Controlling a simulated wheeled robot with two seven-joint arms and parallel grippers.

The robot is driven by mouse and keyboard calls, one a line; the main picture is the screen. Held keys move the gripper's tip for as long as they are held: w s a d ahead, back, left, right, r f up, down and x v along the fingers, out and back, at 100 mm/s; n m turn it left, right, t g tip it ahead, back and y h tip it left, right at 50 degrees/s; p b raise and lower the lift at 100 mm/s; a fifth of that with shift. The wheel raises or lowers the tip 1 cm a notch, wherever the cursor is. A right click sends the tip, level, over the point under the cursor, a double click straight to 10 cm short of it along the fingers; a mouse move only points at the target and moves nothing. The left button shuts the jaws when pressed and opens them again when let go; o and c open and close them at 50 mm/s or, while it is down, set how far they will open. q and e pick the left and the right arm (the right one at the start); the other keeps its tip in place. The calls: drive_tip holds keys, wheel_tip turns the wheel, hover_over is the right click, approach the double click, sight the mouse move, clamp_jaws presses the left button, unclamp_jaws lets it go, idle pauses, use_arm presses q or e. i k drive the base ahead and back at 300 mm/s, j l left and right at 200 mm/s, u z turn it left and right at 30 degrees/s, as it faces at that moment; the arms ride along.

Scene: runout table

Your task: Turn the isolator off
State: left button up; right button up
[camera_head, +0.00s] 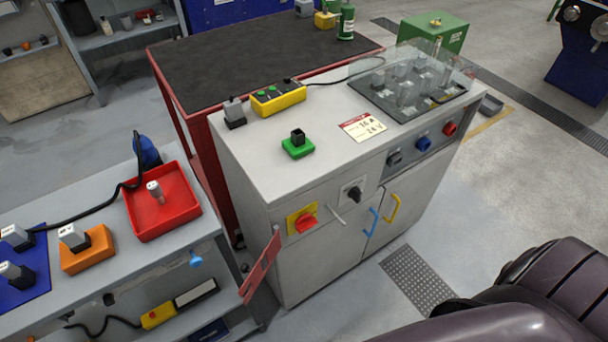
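The isolator (305,222) is a red rotary handle on a yellow square plate. It sits on the upper left of the grey cabinet's front face. The handle appears slightly tilted; I cannot read any on or off marking. A black rotary knob (353,194) on a pale plate sits to its right, with a thin light lever (336,215) between them. Neither of my grippers shows in this view, and nothing is touching the isolator.
A red panel (262,268) sticks out at the cabinet's lower left. A grey bench (108,262) with a red tray (190,218) stands left. The cabinet top (262,168) holds a yellow button box (278,99). Floor shows before the cabinet; a dark ridged shape fills the bottom right.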

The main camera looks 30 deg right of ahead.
sight(306, 222)
drive_tip(key=z, duration=0.75)
drive_tip(key=i, duration=0.05)
